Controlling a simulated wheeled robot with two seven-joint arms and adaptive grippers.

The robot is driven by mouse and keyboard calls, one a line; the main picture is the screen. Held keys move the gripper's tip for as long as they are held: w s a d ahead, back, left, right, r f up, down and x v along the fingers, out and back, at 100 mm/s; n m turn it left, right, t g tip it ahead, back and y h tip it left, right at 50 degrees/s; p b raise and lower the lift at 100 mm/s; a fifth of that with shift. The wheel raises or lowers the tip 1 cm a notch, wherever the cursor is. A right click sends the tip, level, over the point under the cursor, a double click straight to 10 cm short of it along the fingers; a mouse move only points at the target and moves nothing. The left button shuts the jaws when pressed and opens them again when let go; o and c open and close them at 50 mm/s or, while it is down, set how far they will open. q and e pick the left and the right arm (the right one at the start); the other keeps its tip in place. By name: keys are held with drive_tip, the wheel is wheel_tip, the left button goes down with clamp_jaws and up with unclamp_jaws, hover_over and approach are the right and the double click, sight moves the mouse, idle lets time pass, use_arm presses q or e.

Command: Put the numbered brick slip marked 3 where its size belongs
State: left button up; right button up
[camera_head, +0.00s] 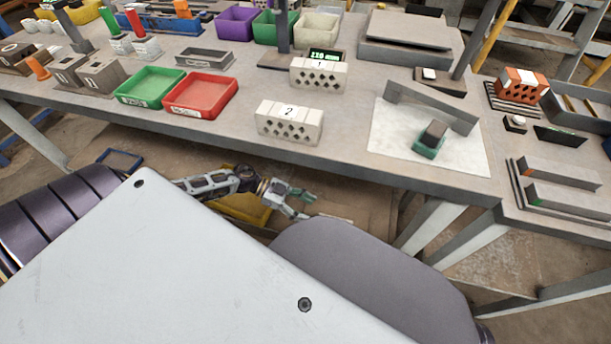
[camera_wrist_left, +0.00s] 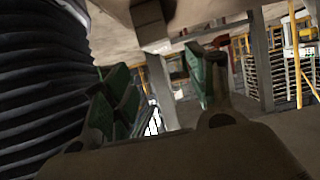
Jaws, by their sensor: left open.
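A pale hollow brick marked 2 (camera_head: 289,123) lies near the middle of the table, with holes in its front face. Another pale brick (camera_head: 318,77), its mark small and seemingly 1, sits behind it by a green-lit display. I cannot make out a brick marked 3 in either view. My left gripper (camera_head: 294,202) is open and empty, low in front of the table edge, below the bricks. Its green fingers stand apart in the left wrist view (camera_wrist_left: 160,82), which looks under the table. My right gripper is not in view.
A green tray (camera_head: 151,86) and a red tray (camera_head: 201,95) stand left of the bricks. Purple (camera_head: 236,22), green (camera_head: 275,27) and white (camera_head: 317,32) bins stand behind. A white sheet (camera_head: 390,147) bears a grey straightedge and a green-and-dark block. Dark marked blocks (camera_head: 103,75) are at left.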

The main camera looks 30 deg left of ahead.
sight(320, 221)
use_arm(q)
drive_tip(key=shift+d, duration=0.1)
drive_tip(key=w+d+r+n+t+y, duration=0.45)
drive_tip(key=w+n+t, duration=0.3)
drive_tip(key=t, duration=0.25)
drive_tip(key=s+f+n+g+y, duration=0.1)
drive_tip(key=s+y, duration=0.1)
drive_tip(key=s+d+f+n+g+y, duration=0.1)
drive_tip(key=s+n+g+y, duration=0.1)
drive_tip(key=s+f+n+g+y, duration=0.1)
drive_tip(key=s+n+y, duration=0.1)
drive_tip(key=s, duration=0.1)
drive_tip(key=shift+d+f+n+g+y, duration=0.15)
drive_tip(key=shift+f+n+g+y, duration=0.1)
drive_tip(key=shift+f+g+y, duration=0.15)
drive_tip(key=s+d+g+h, duration=0.1)
drive_tip(key=s+d+g, duration=0.3)
drive_tip(key=s, duration=0.4)
drive_tip(key=shift+s+d, duration=0.2)
drive_tip(key=shift+s, duration=0.05)
drive_tip(key=shift+f+p, duration=0.25)
drive_tip(key=shift+p, duration=0.7)
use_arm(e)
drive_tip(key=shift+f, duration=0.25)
